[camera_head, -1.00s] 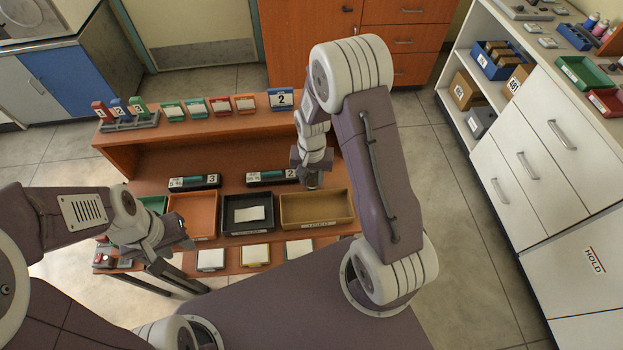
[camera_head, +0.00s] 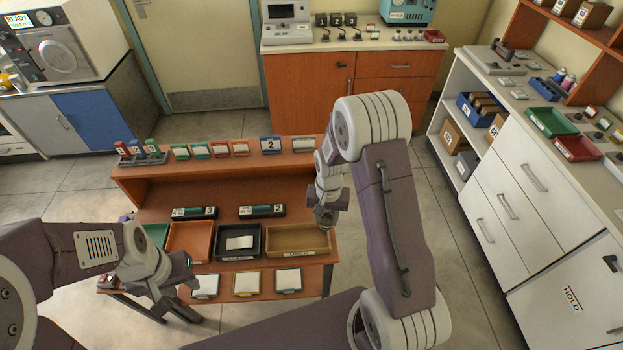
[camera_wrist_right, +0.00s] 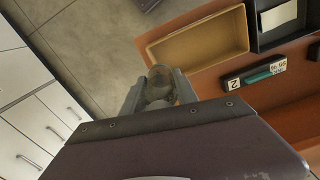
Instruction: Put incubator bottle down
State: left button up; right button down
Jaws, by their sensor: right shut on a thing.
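My right gripper (camera_wrist_right: 160,100) is shut on a small round bottle (camera_wrist_right: 161,76), seen end-on between the fingers in the right wrist view. In the head view my right gripper (camera_head: 326,212) hangs at the right end of the tan tray (camera_head: 298,253), and the bottle is hard to make out there. In the right wrist view the bottle appears just beside the tan tray's near corner. My left gripper (camera_head: 180,290) is low at the front left of the wooden bench (camera_head: 225,213); its fingers are too unclear to judge.
An orange tray (camera_head: 190,240) and a black tray (camera_head: 238,256) sit left of the tan one. Two labelled racks (camera_head: 262,211) lie behind them. A white drawer cabinet (camera_head: 520,195) stands right, with open floor (camera_head: 440,240) between. An incubator-like machine (camera_head: 62,50) stands far left.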

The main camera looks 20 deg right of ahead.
jog(key=shift+w+a+f, duration=0.2)
jog(key=shift+w+a, duration=0.1)
jog(key=shift+w, duration=0.35)
pick_arm(q)
jog(key=shift+w+a+f, duration=0.1)
jog(key=shift+w+f, duration=0.05)
jog(key=shift+w, duration=0.25)
pick_arm(e)
jog(key=s+a+r+n, duration=0.2)
jog(key=s+r+n, duration=0.2)
jog(key=r, duration=0.3)
jog(key=shift+r+n, duration=0.15)
jog(key=shift+n, duration=0.45)
jog(key=shift+s, duration=0.1)
